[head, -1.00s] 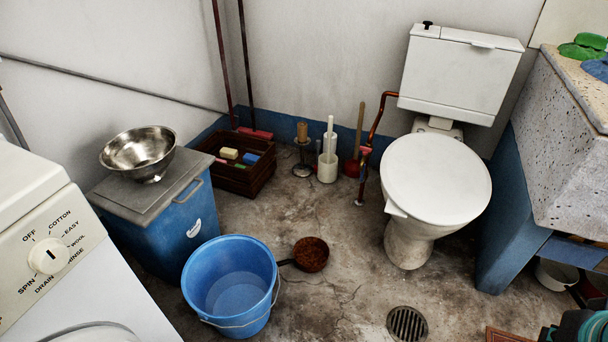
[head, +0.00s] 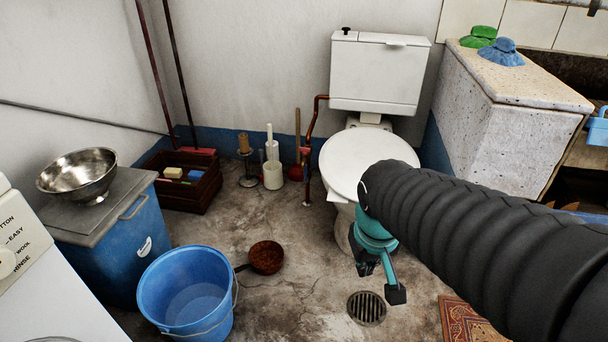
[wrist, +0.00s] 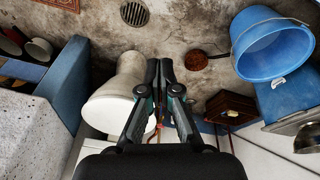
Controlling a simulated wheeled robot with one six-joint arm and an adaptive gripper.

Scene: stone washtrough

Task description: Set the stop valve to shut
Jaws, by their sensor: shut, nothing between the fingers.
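The stop valve (head: 305,151) has a small red handle on a copper pipe (head: 311,127) that runs down beside the toilet, left of its bowl, to the floor. The handle is small here, and I cannot read its setting for sure. My gripper (head: 380,280) hangs over the floor in front of the toilet, to the right of the valve and nearer to me, apart from it. In the wrist view its fingers (wrist: 159,68) are together with nothing between them. In that view the valve is mostly hidden behind the fingers.
The toilet (head: 350,165) stands just right of the valve. A brush holder (head: 273,174), a plunger and a wooden crate (head: 180,188) are to its left. A blue bucket (head: 187,295) and a brown dipper (head: 266,257) are on the floor. The stone trough (head: 515,125) is at right.

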